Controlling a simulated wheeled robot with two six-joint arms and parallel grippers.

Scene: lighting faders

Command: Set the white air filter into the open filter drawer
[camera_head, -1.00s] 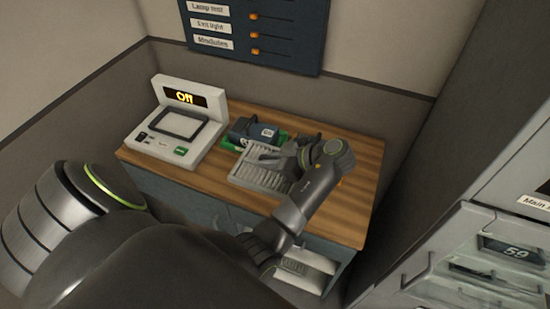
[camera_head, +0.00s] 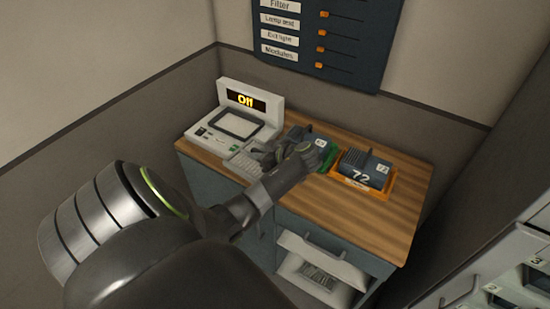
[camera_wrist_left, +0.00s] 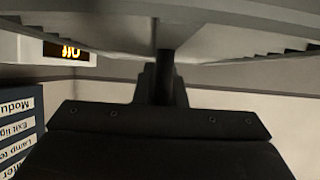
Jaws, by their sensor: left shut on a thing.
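The white air filter (camera_head: 240,164), a pale ribbed panel, shows at the front of the wooden counter, beside the terminal. My left gripper (camera_head: 268,157) is shut on it; the hand and forearm hide part of the filter. In the left wrist view, the pale filter (camera_wrist_left: 235,14) spans the top, above the dark gripper body. The open drawer (camera_head: 335,262) sticks out of the cabinet front, below the counter and to the right of my forearm. It has a pale front with a handle and a dark barred patch. My right gripper is not in view.
A white terminal (camera_head: 240,128) reading "Off" stands at the counter's back left. A dark block (camera_head: 305,137) by a green tray and a block marked 72 (camera_head: 362,168) in an orange tray sit right of it. The counter's right front is clear. Grey cabinets (camera_head: 500,280) stand lower right.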

